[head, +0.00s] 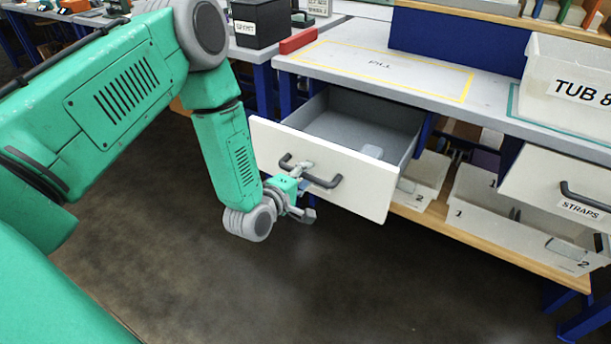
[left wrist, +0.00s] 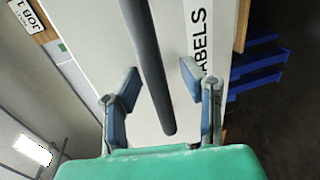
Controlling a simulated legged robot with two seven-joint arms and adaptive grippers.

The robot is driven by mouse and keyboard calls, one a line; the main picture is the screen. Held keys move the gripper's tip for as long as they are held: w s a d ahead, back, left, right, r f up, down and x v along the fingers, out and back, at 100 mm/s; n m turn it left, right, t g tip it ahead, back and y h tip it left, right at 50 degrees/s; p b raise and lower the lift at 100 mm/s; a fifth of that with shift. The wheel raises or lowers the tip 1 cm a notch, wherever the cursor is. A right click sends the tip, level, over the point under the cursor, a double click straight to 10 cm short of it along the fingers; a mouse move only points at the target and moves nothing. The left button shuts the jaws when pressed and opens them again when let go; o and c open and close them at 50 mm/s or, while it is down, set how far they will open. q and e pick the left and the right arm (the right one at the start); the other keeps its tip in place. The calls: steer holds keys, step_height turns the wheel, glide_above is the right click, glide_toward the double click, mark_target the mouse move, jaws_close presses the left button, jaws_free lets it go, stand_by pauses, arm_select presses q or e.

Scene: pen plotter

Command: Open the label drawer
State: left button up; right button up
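The label drawer (head: 345,190) stands pulled out from under the bench in the head view, with its grey inside showing. Its white front carries a dark bar handle (head: 325,181). In the left wrist view the handle (left wrist: 148,60) runs between my fingers, beside a label (left wrist: 200,35) reading "ABELS", its first letter cut off. My left gripper (head: 303,190) is at the left part of the handle. In the left wrist view my left gripper (left wrist: 158,88) is open, its fingers spread on either side of the bar with gaps. My right gripper is not in view.
A straps drawer (head: 548,190) sits to the right, under a bench holding a white tub (head: 570,85). Numbered bins (head: 525,225) stand on a low shelf (head: 490,245). The floor (head: 300,290) in front is clear.

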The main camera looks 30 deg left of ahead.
arm_select(q)
steer(key=v, duration=1.2)
steer(key=shift+f, duration=0.1)
steer(key=s+d+f+m+g+p, duration=0.1)
steer(key=s+f+m+g, duration=0.2)
steer(key=s+m+g, duration=0.2)
steer(key=s+d+f+m+g+p, duration=0.1)
steer(key=s+m+g, duration=0.4)
steer(key=s, duration=0.5)
steer(key=s+d+f+m+g+p, duration=0.2)
steer(key=s+f+m+g, duration=0.3)
steer(key=s+m, duration=0.3)
steer(key=shift+p, duration=0.75)
